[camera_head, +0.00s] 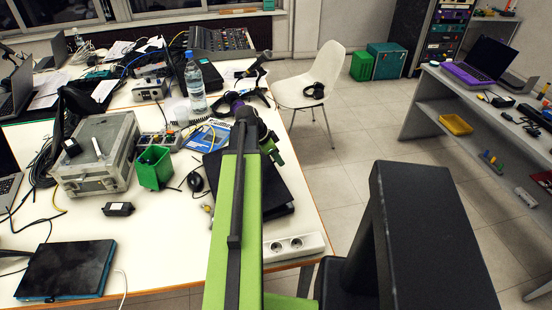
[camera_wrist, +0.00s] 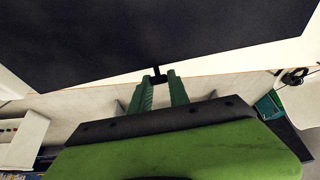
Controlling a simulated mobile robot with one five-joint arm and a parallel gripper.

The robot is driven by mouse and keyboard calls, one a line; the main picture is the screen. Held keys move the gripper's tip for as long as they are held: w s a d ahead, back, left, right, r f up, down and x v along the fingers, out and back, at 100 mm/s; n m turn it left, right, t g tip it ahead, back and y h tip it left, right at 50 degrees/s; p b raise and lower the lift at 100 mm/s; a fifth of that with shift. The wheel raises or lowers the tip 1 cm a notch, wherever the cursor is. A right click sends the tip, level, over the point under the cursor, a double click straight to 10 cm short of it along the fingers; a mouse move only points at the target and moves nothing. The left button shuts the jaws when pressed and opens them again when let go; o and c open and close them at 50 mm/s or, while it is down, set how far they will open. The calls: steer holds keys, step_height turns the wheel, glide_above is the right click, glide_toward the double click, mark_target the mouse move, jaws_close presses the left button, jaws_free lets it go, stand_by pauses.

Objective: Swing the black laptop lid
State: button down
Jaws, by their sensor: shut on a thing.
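The black laptop (camera_head: 278,190) lies on the white table just right of my green arm, which hides part of it. Its dark lid (camera_wrist: 150,35) fills the upper part of the wrist view. My gripper (camera_wrist: 160,78) has two green fingers close around a small black tab (camera_wrist: 157,70) at the lid's near edge. The fingers show partly in the head view, near the laptop's far side. The lid's hinge and its exact angle are hidden.
A white power strip (camera_head: 293,246) lies at the table's near right edge. A green bin (camera_head: 153,168), a grey case (camera_head: 95,150) and a water bottle (camera_head: 195,85) stand to the left. A white chair (camera_head: 312,85) stands beyond the table, with open floor to the right.

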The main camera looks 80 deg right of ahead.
steer(key=shift+s+f, duration=0.1)
steer(key=shift+f, duration=0.35)
steer(key=shift+d+r, duration=0.1)
steer(key=f+b, duration=0.3)
steer(key=b, duration=0.1)
steer(key=shift+s+d+f, duration=0.1)
steer(key=shift+s+f, duration=0.15)
steer(key=shift+f, duration=0.15)
steer(key=c, duration=1.2)
jaws_free()
steer(key=shift+r, duration=0.1)
steer(key=shift+o, duration=0.2)
